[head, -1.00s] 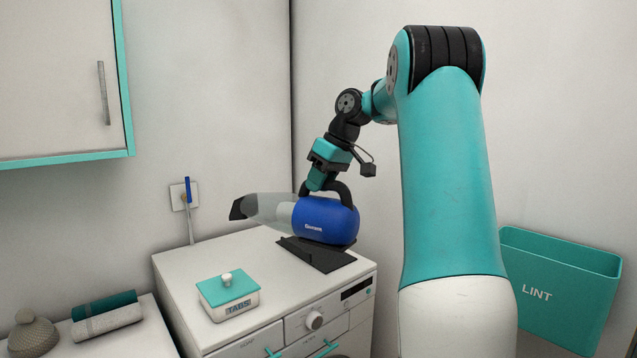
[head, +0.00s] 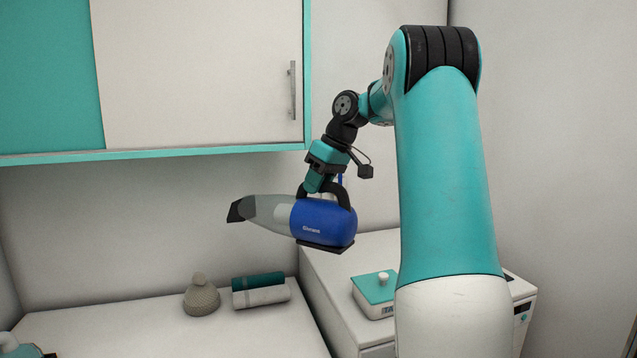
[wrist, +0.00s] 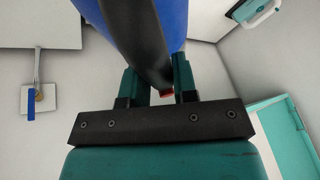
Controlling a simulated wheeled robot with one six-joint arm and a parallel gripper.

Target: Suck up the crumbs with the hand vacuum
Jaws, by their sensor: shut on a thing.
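The hand vacuum (head: 322,222) has a blue body, a black handle and a clear grey nozzle with a dark tip. My gripper (head: 316,186) is shut on its black handle and holds it up in the air, nozzle pointing left. In the wrist view the vacuum's handle (wrist: 138,40) runs between the two teal fingers of my gripper (wrist: 160,88). No crumbs can be made out in either view.
A white counter (head: 170,335) at lower left bears a grey knitted-looking dome (head: 201,296) and rolled towels (head: 258,281). A white appliance (head: 330,262) with a teal-lidded box (head: 374,292) stands right. A wall cabinet (head: 195,75) hangs above the counter.

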